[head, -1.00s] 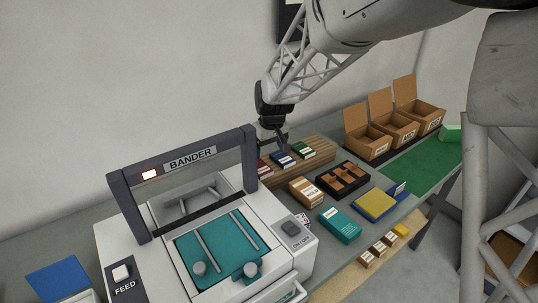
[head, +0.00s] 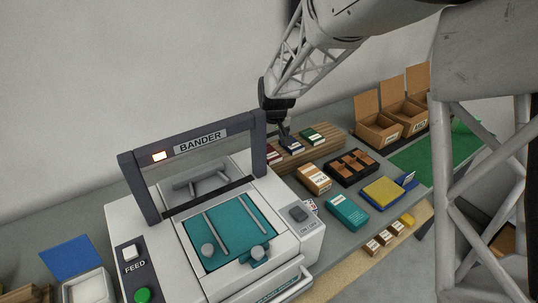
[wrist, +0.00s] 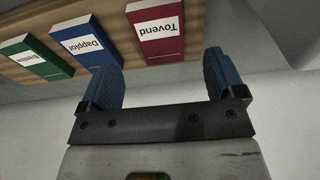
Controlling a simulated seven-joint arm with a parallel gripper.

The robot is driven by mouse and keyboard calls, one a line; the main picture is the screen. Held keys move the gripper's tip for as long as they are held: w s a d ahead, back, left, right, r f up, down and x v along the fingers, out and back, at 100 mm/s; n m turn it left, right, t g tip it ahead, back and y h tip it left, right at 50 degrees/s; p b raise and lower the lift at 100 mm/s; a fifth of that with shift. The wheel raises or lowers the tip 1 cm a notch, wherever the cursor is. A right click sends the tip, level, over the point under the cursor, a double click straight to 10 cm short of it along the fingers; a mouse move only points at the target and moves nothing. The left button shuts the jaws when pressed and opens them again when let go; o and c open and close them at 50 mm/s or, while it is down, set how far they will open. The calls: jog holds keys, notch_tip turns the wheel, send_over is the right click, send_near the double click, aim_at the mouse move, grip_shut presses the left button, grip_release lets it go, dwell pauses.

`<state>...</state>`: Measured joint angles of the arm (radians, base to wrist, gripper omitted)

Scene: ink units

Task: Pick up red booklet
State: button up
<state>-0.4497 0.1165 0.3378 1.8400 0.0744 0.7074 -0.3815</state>
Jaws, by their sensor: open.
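The red booklet (wrist: 157,32), with a white "Tovend" label upside down in the wrist view, lies on a slatted wooden rack. In the wrist view the red booklet lies beyond the gap between the fingertips, with no visible contact. In the head view my gripper (head: 285,136) is above the rack, near the blue booklet (head: 291,146).
A blue booklet (wrist: 85,42) and a green booklet (wrist: 37,58) lie beside the red one on the rack (head: 329,139). The bander's upright frame (head: 259,145) stands close on the left. A black divided tray (head: 352,168) and a tan box (head: 314,178) are in front.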

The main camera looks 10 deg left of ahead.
aim_at(269, 152)
dwell(0.3)
jog(key=shift+w+a+f, duration=0.15)
jog(key=shift+f, duration=1.15)
jog(key=shift+w+a+f, duration=0.1)
jog(key=shift+a+f, duration=0.05)
jog(key=shift+f, duration=1.15)
jog(key=c, duration=1)
jog(key=shift+r, duration=5)
